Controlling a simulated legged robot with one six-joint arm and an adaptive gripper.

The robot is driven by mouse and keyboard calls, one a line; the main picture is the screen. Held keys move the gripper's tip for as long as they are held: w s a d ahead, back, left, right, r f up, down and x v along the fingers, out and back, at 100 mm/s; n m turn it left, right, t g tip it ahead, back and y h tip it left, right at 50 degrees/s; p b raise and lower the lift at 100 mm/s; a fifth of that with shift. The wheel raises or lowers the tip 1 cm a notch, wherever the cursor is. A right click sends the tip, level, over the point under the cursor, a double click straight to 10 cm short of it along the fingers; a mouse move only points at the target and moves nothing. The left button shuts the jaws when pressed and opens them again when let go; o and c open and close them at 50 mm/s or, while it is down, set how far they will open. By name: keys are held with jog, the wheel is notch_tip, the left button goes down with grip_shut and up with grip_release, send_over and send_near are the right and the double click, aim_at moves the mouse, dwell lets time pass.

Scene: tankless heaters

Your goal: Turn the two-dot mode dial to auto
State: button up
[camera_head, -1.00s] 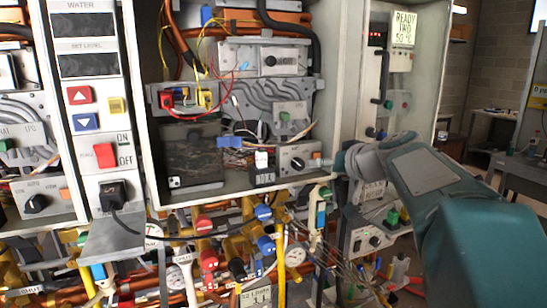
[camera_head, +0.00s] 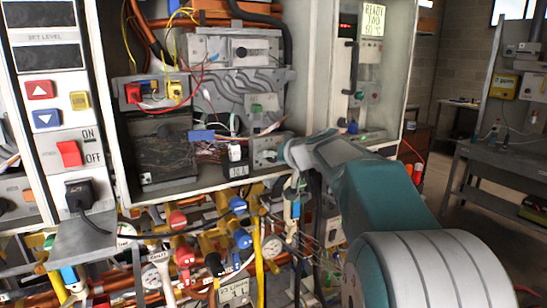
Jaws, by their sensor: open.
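The grey dial panel (camera_head: 261,143) sits at the lower right inside the open middle heater cabinet. Its dial is largely covered by my gripper, and its pointer setting and labels cannot be read. I cannot make out the two-dot mark on this panel. My gripper (camera_head: 279,155) is at the front of the panel, reaching in from the right. Its fingers are small and partly hidden by my wrist. I cannot tell whether they touch the dial.
Left of the panel are a small white-fronted block (camera_head: 235,153), loose wires and a dark box (camera_head: 165,155). The cabinet's right wall (camera_head: 317,70) stands close to my arm. Pipes and valves crowd below. A grey bench (camera_head: 500,155) stands at the far right.

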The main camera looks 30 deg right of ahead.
jog(key=shift+a, duration=0.1)
jog(key=shift+s, duration=0.1)
grip_shut()
jog(key=shift+m, duration=0.3)
jog(key=shift+m+y, duration=1)
jog(key=shift+m, duration=0.2)
jog(key=shift+d+m+t+y, duration=0.2)
jog(key=shift+m+t+y, duration=0.5)
jog(key=shift+m, duration=1)
grip_release()
jog(key=shift+f, duration=0.1)
